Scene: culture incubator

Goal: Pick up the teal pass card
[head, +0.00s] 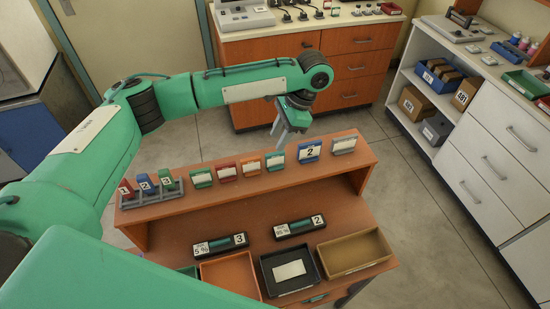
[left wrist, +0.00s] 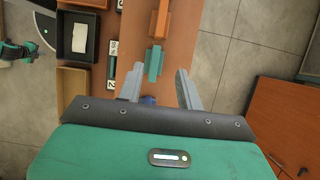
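A teal card (head: 276,162) with a white label stands upright on the desk's raised shelf, between an orange card and the blue card marked 2. Another green card (head: 201,177) stands farther left in the row. My left gripper (head: 291,132) is above the shelf's back edge, close to the teal card, with its fingers pointing down. In the left wrist view its fingers (left wrist: 160,84) are spread, and the teal card (left wrist: 153,63) shows in line with the gap between them, apparently untouched. My right gripper is not recognisable in either view.
The row also holds red (head: 227,172), orange (head: 250,167) and blue (head: 309,151) cards, and a rack (head: 152,198) of numbered pieces at the left. Trays, including a black one (head: 315,283), lie on the lower desk. Open floor lies behind the desk.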

